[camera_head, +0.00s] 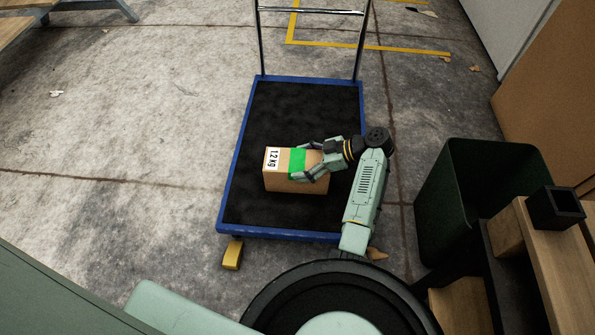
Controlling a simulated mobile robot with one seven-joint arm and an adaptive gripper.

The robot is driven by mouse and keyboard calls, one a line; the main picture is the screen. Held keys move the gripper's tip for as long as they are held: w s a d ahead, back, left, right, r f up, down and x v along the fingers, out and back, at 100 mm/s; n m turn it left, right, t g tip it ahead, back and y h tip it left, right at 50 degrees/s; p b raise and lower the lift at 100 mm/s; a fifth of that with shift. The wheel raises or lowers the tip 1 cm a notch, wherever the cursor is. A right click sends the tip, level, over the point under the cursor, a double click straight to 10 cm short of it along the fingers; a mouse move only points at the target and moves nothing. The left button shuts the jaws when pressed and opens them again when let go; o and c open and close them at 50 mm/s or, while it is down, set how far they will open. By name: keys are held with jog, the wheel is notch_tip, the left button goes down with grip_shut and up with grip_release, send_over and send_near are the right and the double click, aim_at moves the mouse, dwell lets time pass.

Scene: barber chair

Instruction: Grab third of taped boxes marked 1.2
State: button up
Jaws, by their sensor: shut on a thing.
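A brown cardboard box (282,182) with a green tape band and a white label reading "1.2 kg" is over the black deck of a blue-edged platform trolley (246,124). My gripper (305,163) reaches in from the right and is shut on the box, with one finger along its far side and one along its near side. The gripper covers the right part of the box. I cannot tell whether the box rests on the deck or hangs just above it. No other taped box shows in this view.
The trolley's metal handle (361,40) rises at the far end. A dark green bin (455,200) and a wooden bench (550,255) with a black square holder (555,207) stand at the right. A yellow block (232,255) lies by the trolley's near left corner. The floor at left is mostly clear.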

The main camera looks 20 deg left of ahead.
jog(key=c, duration=0.4)
